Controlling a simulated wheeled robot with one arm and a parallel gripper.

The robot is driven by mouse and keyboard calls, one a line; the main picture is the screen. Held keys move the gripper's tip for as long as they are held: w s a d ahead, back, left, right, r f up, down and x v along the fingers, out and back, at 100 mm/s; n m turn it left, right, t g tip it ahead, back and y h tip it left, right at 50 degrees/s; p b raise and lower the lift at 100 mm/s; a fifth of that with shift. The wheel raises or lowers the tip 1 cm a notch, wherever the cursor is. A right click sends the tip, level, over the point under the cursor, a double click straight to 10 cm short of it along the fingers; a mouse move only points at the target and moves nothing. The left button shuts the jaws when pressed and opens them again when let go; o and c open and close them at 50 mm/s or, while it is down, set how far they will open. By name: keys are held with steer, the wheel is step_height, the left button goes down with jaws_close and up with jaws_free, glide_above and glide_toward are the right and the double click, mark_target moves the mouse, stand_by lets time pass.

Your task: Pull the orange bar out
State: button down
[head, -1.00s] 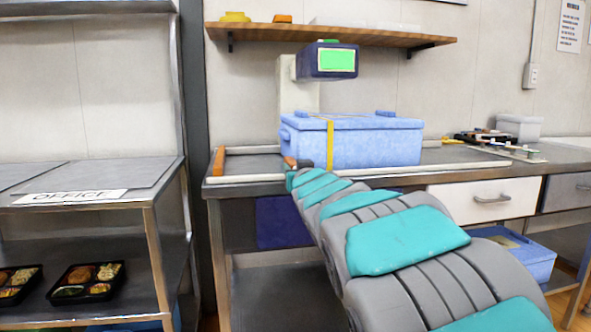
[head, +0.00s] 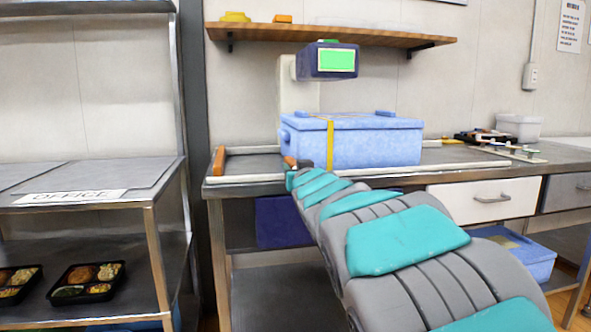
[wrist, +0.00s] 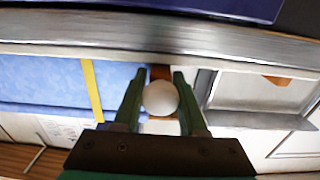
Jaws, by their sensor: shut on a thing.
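A short orange bar (head: 290,161) shows at the end of my arm, at the front left of the blue strapped box (head: 375,146). In the wrist view the bar (wrist: 160,73) lies between the fingertips of my gripper (wrist: 160,77), which is shut on it. A white round knob (wrist: 159,98) sits between the fingers and hides part of the bar. In the head view my gripper (head: 303,164) is small and mostly hidden by my arm.
A second orange piece (head: 219,161) stands at the counter's left end. A device with a green screen (head: 337,61) rises behind the box. The pale front rim (head: 250,180) edges the counter. Loose items (head: 510,150) lie at the right. A shelf (head: 340,34) hangs above.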

stand_by(0.3)
steer(key=b+v, duration=0.1)
steer(key=v, duration=0.7)
steer(key=shift+s, duration=0.15)
steer(key=c, duration=0.5)
jaws_free()
steer(key=shift+s+d, duration=0.1)
steer(key=v, duration=0.7)
steer(key=shift+s, duration=0.4)
steer(key=shift+d, duration=0.1)
